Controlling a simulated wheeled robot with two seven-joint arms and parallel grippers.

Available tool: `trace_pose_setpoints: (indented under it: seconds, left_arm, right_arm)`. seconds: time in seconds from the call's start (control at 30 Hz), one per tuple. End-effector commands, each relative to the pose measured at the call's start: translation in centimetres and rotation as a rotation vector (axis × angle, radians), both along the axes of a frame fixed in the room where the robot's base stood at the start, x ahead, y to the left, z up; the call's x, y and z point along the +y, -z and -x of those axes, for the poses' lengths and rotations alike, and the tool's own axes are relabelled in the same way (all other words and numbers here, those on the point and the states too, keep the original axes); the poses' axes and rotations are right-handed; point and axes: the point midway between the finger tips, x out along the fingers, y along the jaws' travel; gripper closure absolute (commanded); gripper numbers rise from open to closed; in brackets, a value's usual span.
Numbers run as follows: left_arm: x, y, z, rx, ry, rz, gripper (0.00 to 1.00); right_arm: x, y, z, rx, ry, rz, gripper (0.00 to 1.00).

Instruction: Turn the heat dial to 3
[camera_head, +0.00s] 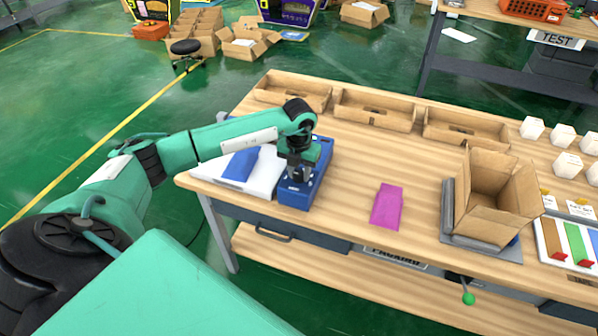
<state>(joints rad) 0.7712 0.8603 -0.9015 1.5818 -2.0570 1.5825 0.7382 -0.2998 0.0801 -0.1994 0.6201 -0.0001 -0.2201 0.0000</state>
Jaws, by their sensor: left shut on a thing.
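A blue box-shaped device (321,163) stands on the left part of the wooden table. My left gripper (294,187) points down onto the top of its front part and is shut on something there. The heat dial is not visible; the gripper covers that spot, so I cannot read its setting. The held thing is hidden between the fingers, at the place where a dial may sit. My right gripper is not in view.
A white tray with a blue piece (238,163) lies left of the device. A magenta pouch (387,206) lies mid-table. An open cardboard box (492,205) stands on a grey plate to the right. Cardboard bins (375,110) line the back edge.

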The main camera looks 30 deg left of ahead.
Motion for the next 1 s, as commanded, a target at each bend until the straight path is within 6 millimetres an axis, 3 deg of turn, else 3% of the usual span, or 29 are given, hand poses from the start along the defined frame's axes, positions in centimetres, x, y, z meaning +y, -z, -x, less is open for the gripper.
trace_pose_setpoints:
  seconds: [0.47,0.6,1.0]
  left_arm:
    - [0.0,0.3,-0.1,-0.004,0.359,0.000,0.89]
    - [0.1,0.4,-0.1,-0.004,0.492,-0.001,0.89]
    - [0.0,0.3,-0.1,-0.005,0.872,-0.002,0.89]
  right_arm:
    - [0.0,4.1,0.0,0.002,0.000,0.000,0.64]
    - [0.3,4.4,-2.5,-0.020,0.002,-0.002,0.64]
    - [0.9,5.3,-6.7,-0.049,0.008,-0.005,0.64]
